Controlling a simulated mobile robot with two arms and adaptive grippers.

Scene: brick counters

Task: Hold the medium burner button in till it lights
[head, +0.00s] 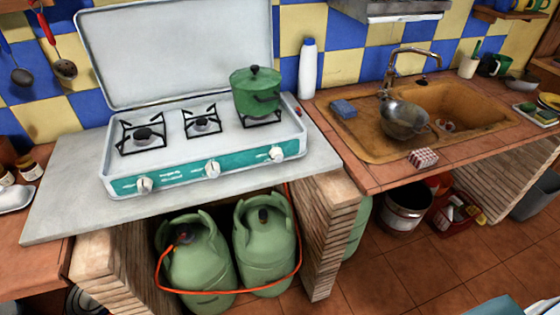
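A white gas stove (165,160) with a teal front panel (180,172) stands on the grey counter slab, its lid (180,50) raised. The panel carries a left knob (145,184), a middle knob (212,168) and a right knob (277,153). The left burner (143,135) and middle burner (202,123) are bare, with no flame visible. A lidded green pot (256,92) stands on the right burner and hides most of it. I cannot tell which knob belongs to the medium burner. Neither of my grippers is in view.
Two green gas bottles (200,262) (265,245) with an orange hose (230,294) stand under the stove. A white bottle (307,68) stands behind its right end. To the right, a colander (402,118) sits at the sink (460,100). A bucket (405,205) stands below.

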